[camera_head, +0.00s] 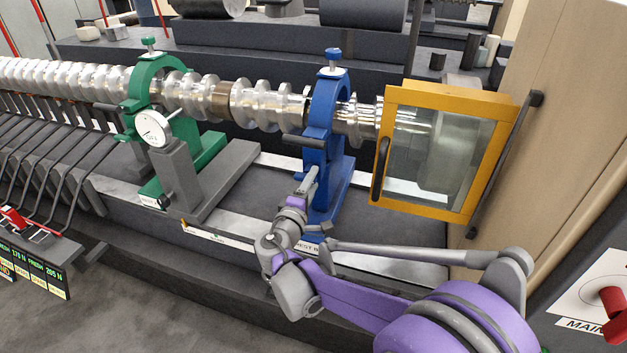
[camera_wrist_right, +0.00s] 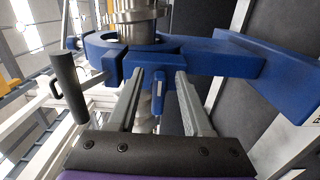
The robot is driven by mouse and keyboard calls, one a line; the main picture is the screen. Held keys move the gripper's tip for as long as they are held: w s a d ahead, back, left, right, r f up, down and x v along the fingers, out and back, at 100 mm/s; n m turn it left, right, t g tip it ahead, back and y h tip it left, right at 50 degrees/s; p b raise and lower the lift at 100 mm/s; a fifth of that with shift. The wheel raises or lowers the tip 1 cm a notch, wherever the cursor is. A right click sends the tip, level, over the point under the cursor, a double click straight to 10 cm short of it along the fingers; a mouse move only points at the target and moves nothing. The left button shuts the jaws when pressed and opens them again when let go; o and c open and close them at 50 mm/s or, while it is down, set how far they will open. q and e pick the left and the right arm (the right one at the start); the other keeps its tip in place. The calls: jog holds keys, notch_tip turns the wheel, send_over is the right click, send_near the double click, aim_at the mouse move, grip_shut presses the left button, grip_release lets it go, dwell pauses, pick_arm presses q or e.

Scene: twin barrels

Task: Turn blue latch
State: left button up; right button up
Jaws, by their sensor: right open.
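The blue rest (camera_head: 318,130) is a ring-shaped clamp around the metal shaft, right of centre in the head view. In the right wrist view its blue frame (camera_wrist_right: 230,55) spans the upper half. A small blue latch-like tab (camera_wrist_right: 159,80) with a pale mark hangs at its front, between my finger tips. A dark cylindrical handle (camera_wrist_right: 68,82) sticks out to the left of it; the handle also shows in the head view (camera_head: 303,140). My right gripper (camera_head: 312,178) is open at the front of the blue rest, its fingers (camera_wrist_right: 160,76) on either side of the tab. Contact cannot be told.
A green rest (camera_head: 150,90) with a round dial (camera_head: 153,128) stands to the left on the same shaft (camera_head: 262,103). A yellow-framed glass guard (camera_head: 435,150) stands close on the right. A grey bed lies below, with a red switch (camera_head: 612,302) at the lower right.

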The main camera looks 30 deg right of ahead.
jog(key=v, duration=0.9)
jog(key=shift+s+a+b, duration=0.2)
jog(key=shift+s+b, duration=0.1)
jog(key=shift+b, duration=0.1)
jog(key=s+d+f+m+g+y, duration=0.1)
jog(key=s+f+m+g+y, duration=0.5)
jog(key=s+f, duration=0.5)
jog(key=s+a+f+m+y, duration=0.2)
jog(key=s+a+f+y, duration=0.3)
jog(key=s+a+y, duration=0.2)
jog(key=shift+s+a+y, duration=0.4)
jog(key=shift+s+a, duration=0.25)
jog(key=shift+a, duration=0.35)
